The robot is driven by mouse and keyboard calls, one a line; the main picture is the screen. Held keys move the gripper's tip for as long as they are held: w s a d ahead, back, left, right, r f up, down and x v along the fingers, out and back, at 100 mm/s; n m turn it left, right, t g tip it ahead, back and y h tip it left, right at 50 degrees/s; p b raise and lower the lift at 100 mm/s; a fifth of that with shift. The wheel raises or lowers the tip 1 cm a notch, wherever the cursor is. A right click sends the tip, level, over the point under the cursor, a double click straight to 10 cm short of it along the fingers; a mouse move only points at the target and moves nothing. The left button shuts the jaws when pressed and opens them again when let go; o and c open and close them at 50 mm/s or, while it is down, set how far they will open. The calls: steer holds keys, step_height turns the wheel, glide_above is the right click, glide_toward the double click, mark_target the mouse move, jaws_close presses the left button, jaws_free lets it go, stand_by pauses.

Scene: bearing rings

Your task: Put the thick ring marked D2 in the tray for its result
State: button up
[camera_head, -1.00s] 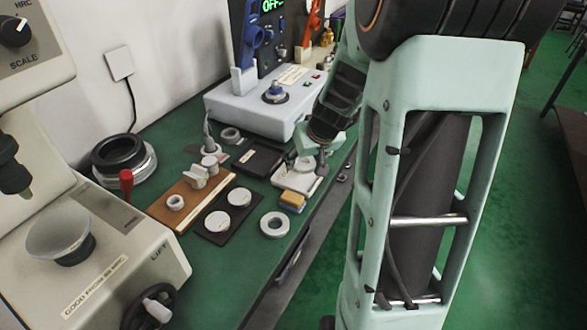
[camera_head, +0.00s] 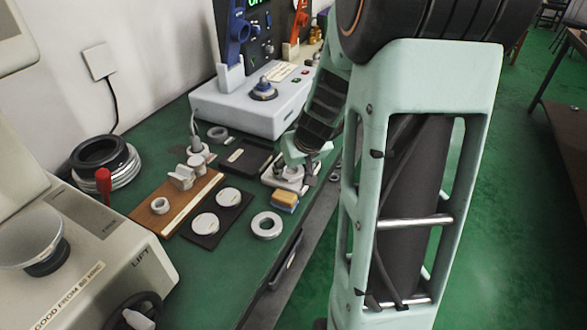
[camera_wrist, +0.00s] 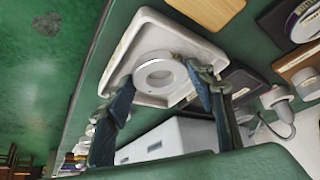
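A thick pale metal ring (camera_wrist: 148,76) lies flat in a white square dish (camera_wrist: 122,60) in the wrist view. The dish (camera_head: 268,181) and ring are partly hidden by my gripper in the head view. My gripper (camera_wrist: 165,98) is open, one finger on each side of the ring in the picture, and nothing is visibly held. Whether the fingers touch the ring cannot be told. Another thick ring (camera_head: 266,225) lies on the green bench. No D2 mark is readable. A dark tray (camera_head: 201,238) holds two round pale discs; a dark labelled tray (camera_head: 250,157) lies behind.
A wooden board (camera_head: 150,221) holds a small ring and pale fixtures. A yellow and blue block (camera_head: 285,200) sits beside the white dish. A grey instrument box (camera_head: 240,108) stands behind, and a hardness tester (camera_head: 90,250) at left.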

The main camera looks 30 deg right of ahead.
steer(key=o, duration=0.4)
steer(key=shift+r, duration=0.15)
steer(key=p+v, duration=0.5)
steer(key=v, duration=0.7)
steer(key=shift+p, duration=0.35)
steer(key=shift+d, duration=0.15)
